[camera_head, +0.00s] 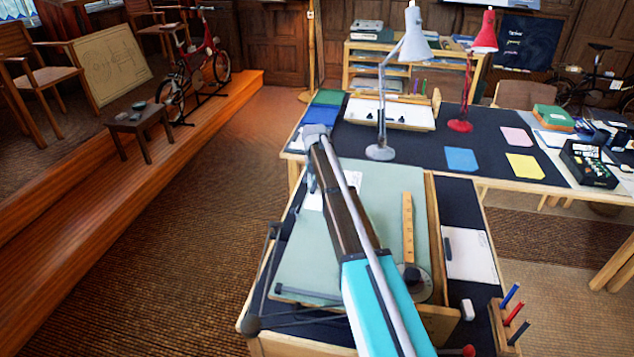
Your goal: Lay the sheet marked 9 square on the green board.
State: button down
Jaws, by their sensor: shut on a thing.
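The pale green board (384,189) lies on the near desk, partly covered by my arm. My gripper (312,188) is at the board's far left part, below my wrist, and its fingertips are mostly hidden. It is shut on a white sheet (314,200), which shows on both sides of my arm over the board's left edge. Faint marks show on the part right of my arm, but I cannot read a 9. I cannot tell whether the sheet touches the board or is square to it.
A wooden ruler (408,225) and a dark round piece (414,277) lie at the board's right. A white pad (468,255) and a pen block (504,325) are further right. A white lamp (380,152) and a red lamp (460,125) stand on the far table.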

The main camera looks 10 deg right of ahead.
jog(key=shift+f, duration=0.2)
notch_tip(320, 180, down, 6)
jog(key=b, duration=0.7)
jog(key=shift+f, duration=0.25)
jog(key=shift+w+a+f, duration=0.1)
jog(key=shift+w+a, duration=0.1)
jog(key=shift+a, duration=0.25)
jog(key=shift+w+a+f, duration=0.1)
jog(key=shift+w+a, duration=0.05)
jog(key=shift+a, duration=0.25)
jog(key=shift+f+b, duration=0.35)
jog(key=shift+b, duration=0.1)
dwell(0.6)
jog(key=c, duration=0.5)
grip_release()
jog(key=shift+r, duration=0.2)
notch_tip(320, 180, up, 9)
jog(key=p, duration=0.9)
jog(key=shift+w, duration=0.1)
